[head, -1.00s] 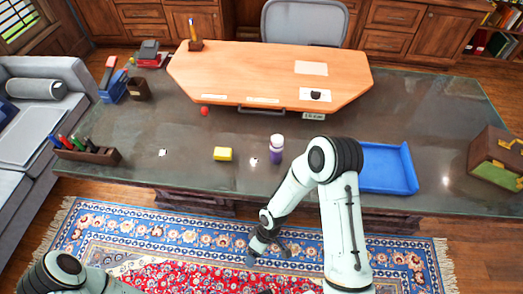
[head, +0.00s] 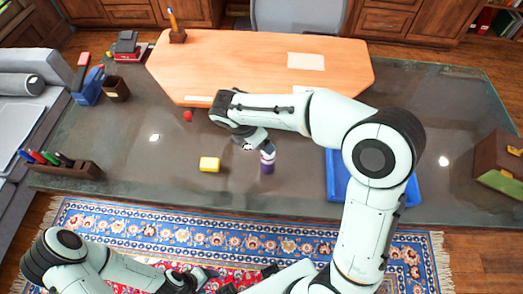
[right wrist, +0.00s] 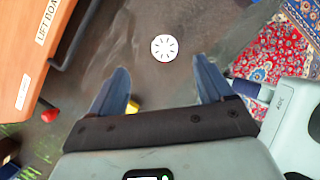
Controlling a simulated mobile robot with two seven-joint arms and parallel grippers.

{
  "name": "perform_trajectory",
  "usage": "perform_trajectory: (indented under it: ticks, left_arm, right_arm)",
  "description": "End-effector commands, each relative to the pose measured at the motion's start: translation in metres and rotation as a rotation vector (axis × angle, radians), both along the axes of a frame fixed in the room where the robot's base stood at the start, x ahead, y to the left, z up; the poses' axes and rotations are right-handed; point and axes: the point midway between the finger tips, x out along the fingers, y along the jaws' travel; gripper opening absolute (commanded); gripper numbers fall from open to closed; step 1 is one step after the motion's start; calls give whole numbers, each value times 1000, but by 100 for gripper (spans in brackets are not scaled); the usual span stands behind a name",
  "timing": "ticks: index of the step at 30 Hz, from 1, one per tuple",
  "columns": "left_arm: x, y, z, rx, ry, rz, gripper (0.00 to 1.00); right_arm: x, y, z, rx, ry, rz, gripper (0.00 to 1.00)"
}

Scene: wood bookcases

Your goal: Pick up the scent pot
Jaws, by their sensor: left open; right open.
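The scent pot (head: 267,160), a small purple pot with a white top, stands upright on the dark desk. The right wrist view shows its round, slotted white top (right wrist: 163,47) from above. My right gripper (head: 250,143) hangs over the desk just left of and behind the pot. Its two fingers (right wrist: 160,66) are spread and empty, and the pot's top lies beyond the gap between the tips, apart from both. My left gripper (head: 203,277) is open and low in front of the desk, over the rug.
A yellow block (head: 209,164) and red ball (head: 188,116) lie left of the pot. A blue tray (head: 337,180) is to its right, partly behind my arm. A raised wooden desktop (head: 225,68) is behind. A pen holder (head: 62,166) stands at left, a box (head: 501,163) at right.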

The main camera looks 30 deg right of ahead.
Motion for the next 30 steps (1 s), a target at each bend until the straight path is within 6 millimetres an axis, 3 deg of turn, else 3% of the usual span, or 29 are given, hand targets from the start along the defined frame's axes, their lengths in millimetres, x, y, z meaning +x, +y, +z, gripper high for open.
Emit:
perform_trajectory:
  ticks: [9, 17, 25, 30]
  left_arm:
    - [-8, 0, -10, 0, 10, 0, 70]
    - [-8, 0, -12, 0, 10, 0, 70]
    - [-10, 0, -15, 0, 12, 0, 70]
    - [-11, 0, -16, 0, 12, 0, 70]
  right_arm:
    - [4, -22, -57, -3, 7, -1, 80]
    - [6, -29, -76, -1, 4, -2, 80]
    - [8, -36, -114, -1, 5, -2, 80]
    - [9, -39, -124, -1, 3, -1, 80]
